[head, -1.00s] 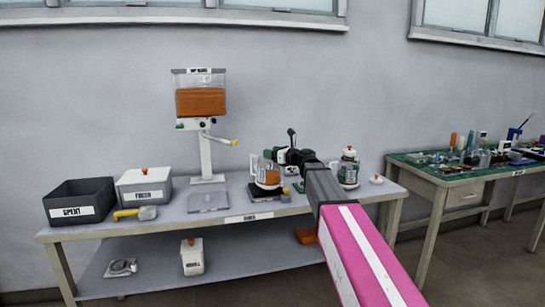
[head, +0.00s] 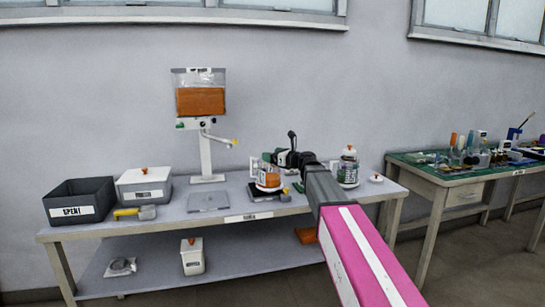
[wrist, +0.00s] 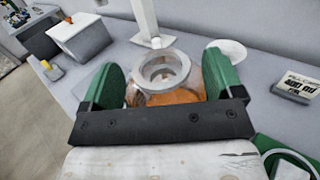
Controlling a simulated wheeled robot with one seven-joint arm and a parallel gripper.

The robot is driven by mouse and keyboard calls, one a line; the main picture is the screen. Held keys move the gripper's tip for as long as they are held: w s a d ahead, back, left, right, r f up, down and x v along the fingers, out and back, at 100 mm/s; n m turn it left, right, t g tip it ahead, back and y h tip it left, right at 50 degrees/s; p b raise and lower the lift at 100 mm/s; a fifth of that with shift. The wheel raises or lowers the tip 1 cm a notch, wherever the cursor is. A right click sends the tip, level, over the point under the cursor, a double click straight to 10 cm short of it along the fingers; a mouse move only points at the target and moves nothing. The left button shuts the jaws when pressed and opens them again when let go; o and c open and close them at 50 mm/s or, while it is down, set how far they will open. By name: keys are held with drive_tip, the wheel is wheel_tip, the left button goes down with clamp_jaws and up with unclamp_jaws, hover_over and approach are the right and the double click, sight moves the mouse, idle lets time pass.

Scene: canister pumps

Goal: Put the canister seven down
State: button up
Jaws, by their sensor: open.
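A clear canister with orange contents (head: 268,180) is at the black pad (head: 262,196) on the bench, near the bench's middle. I cannot read a number on it. In the wrist view the canister (wrist: 160,90) has a grey ring-shaped open top and stands between the two green fingers of my gripper (wrist: 165,85). The fingers are apart, one on each side of the glass; whether they touch it is unclear. In the head view my gripper (head: 280,158) reaches in from the right beside the canister. Its base is hidden in the wrist view.
A second lidded canister (head: 348,170) stands to the right, with a small white lid (head: 376,179) beside it. A dispenser (head: 201,100) stands behind left. A grey pad (head: 209,201) lies bare.

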drive_tip(key=v, duration=1.1)
drive_tip(key=shift+s+d, duration=0.2)
drive_tip(key=shift+d, duration=0.1)
